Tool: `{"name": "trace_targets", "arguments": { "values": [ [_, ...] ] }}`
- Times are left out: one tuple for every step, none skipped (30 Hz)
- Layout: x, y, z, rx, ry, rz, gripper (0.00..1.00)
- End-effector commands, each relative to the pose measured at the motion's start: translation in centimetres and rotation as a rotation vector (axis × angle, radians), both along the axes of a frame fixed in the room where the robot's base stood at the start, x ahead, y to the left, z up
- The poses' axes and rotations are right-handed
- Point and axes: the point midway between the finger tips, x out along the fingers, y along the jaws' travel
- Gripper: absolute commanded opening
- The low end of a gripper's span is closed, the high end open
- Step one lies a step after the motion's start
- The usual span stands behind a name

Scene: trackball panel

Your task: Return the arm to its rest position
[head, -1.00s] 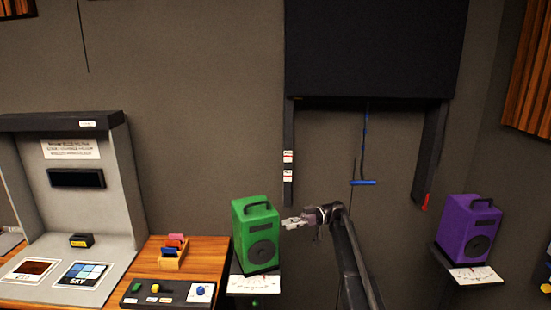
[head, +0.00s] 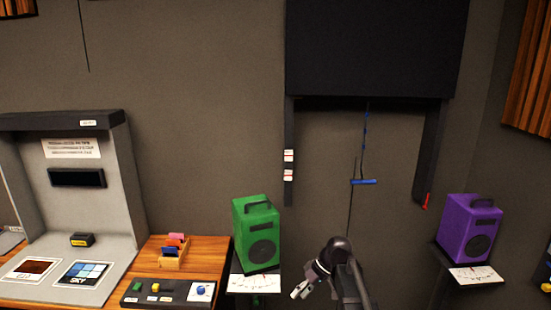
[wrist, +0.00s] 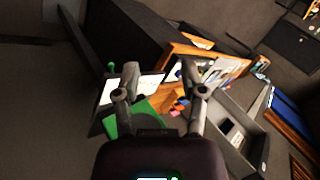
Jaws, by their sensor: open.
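My gripper (head: 300,291) is low in the head view, right of and below the green speaker box (head: 256,236), and apart from it. My dark arm rises from the bottom edge and bends down to the left at the wrist. In the wrist view the gripper's two fingers (wrist: 160,84) stand apart with nothing held between them. A green shape, likely the speaker box (wrist: 148,112), shows behind and between the fingers, partly hidden by them.
A panel with a blue ball (head: 201,291) and coloured knobs lies on the wooden table (head: 212,260). A grey booth (head: 118,190) stands left. A purple speaker (head: 468,230) sits on a shelf at right. A blue handle (head: 364,182) hangs from a cord. Open space lies right of my arm.

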Motion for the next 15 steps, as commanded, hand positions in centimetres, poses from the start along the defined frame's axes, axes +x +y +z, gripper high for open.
{"name": "trace_targets", "arguments": {
  "values": [
    [-2.1, -0.6, -0.7, -0.067, 0.017, -0.046, 0.54],
    [-2.8, -1.1, -1.1, -0.110, 0.026, -0.078, 0.54],
    [-3.8, -1.8, -1.6, -0.166, 0.037, -0.121, 0.54],
    [-4.5, -2.3, -1.9, -0.208, 0.044, -0.154, 0.54],
    [-5.2, -2.8, -2.3, -0.249, 0.049, -0.188, 0.54],
    [-6.1, -3.6, -2.6, -0.303, 0.055, -0.232, 0.54],
    [-6.8, -4.1, -2.9, -0.344, 0.057, -0.266, 0.54],
    [-7.4, -4.7, -3.1, -0.381, 0.058, -0.298, 0.54],
    [-8.3, -5.4, -3.4, -0.429, 0.057, -0.340, 0.54],
    [-8.8, -5.9, -3.5, -0.462, 0.056, -0.370, 0.54],
    [-9.3, -6.4, -3.6, -0.493, 0.053, -0.398, 0.54],
    [-9.9, -7.1, -3.8, -0.530, 0.050, -0.433, 0.54],
    [-10.3, -7.5, -3.8, -0.555, 0.046, -0.457, 0.54],
    [-10.7, -7.8, -3.9, -0.577, 0.043, -0.478, 0.54],
    [-11.0, -8.3, -3.9, -0.601, 0.038, -0.502, 0.54]
  ]
}}
